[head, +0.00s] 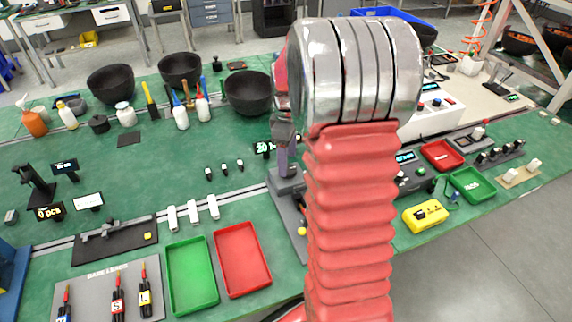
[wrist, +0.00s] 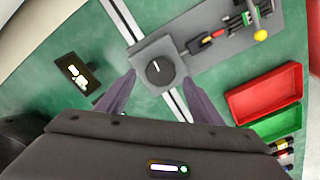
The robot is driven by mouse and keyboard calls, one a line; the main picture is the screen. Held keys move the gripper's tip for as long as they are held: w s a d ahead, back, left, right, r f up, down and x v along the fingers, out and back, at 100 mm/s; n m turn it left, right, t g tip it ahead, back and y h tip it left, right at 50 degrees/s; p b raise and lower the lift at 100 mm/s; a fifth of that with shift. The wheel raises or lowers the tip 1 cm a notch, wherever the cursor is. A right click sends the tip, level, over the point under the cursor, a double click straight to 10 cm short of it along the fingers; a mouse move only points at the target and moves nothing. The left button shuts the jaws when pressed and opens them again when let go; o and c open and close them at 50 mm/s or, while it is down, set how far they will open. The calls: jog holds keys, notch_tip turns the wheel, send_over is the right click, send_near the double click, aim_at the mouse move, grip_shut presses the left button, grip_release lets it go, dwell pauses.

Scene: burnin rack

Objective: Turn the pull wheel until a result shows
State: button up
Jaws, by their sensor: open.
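The pull wheel (wrist: 158,70) is a round black knob with a white mark, set on a grey square base in the wrist view. My gripper (wrist: 160,79) is open, with one finger on each side of the wheel. I cannot tell whether the fingers touch it. In the head view my gripper (head: 285,158) points down over the grey fixture (head: 287,186), and the wheel is hidden there. A small black display (wrist: 75,72) with lit characters stands left of the wheel in the wrist view. In the head view the display (head: 263,148) is partly hidden and seems to begin with "20".
A grey plate with a slim tool and a yellow ball (wrist: 260,35) adjoins the wheel base. A red tray (head: 258,288) and a green tray (head: 172,293) lie at the bench front. A yellow device (head: 425,215) sits to the right. Black bowls (head: 110,84) stand at the back.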

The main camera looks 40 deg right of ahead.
jog(key=shift+f, duration=1.45)
jog(key=c, duration=1.1)
